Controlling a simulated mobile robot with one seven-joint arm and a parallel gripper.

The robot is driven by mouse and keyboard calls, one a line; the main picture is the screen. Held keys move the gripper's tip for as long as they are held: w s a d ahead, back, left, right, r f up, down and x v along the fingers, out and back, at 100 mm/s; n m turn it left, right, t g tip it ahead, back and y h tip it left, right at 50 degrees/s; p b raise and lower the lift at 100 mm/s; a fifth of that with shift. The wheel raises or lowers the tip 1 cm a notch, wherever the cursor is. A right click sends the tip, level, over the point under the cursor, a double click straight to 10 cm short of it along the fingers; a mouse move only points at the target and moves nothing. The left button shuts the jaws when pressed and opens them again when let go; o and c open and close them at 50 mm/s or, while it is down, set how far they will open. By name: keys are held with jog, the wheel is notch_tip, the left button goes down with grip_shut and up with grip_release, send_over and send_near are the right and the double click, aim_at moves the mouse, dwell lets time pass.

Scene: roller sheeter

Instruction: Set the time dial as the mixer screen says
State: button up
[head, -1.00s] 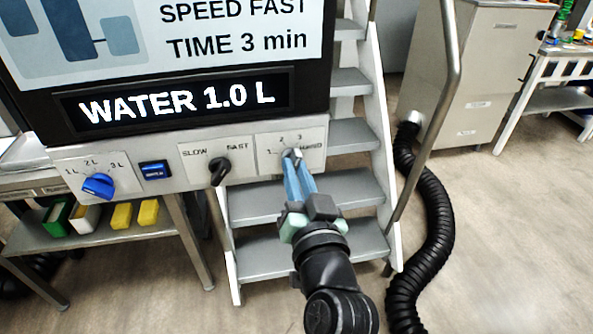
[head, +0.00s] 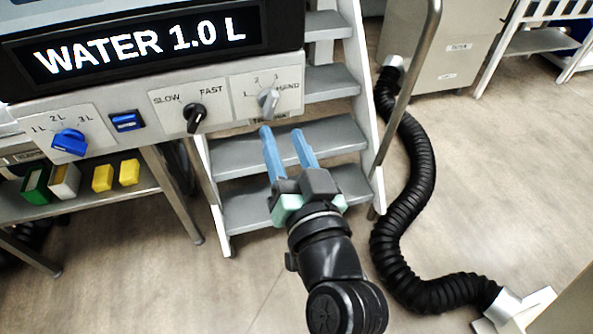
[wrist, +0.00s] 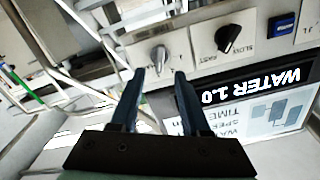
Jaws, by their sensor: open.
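The time dial (head: 268,101) is a grey knob on a white panel marked 1, 2, 3 and HAND. Its ridge stands nearly upright, tilted slightly to the upper right, seemingly near the 3; the exact setting is hard to read. My gripper (head: 281,130) is open and empty, its blue fingers apart, just below and in front of the dial. In the wrist view, the dial (wrist: 160,57) sits beyond and between the open fingertips (wrist: 160,72). The mixer screen (head: 140,45) reads WATER 1.0 L in its lower strip; its upper part is out of the head view.
The black speed knob (head: 194,117) is left of the dial, then a blue button (head: 127,121) and the blue water knob (head: 69,142). Grey steps (head: 330,137) with a handrail stand behind my gripper. A black hose (head: 411,180) lies at right.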

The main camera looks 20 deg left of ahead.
jog(key=v, duration=0.6)
jog(key=shift+s+d+b, duration=0.25)
jog(key=shift+s+b, duration=0.05)
jog(key=shift+b, duration=0.15)
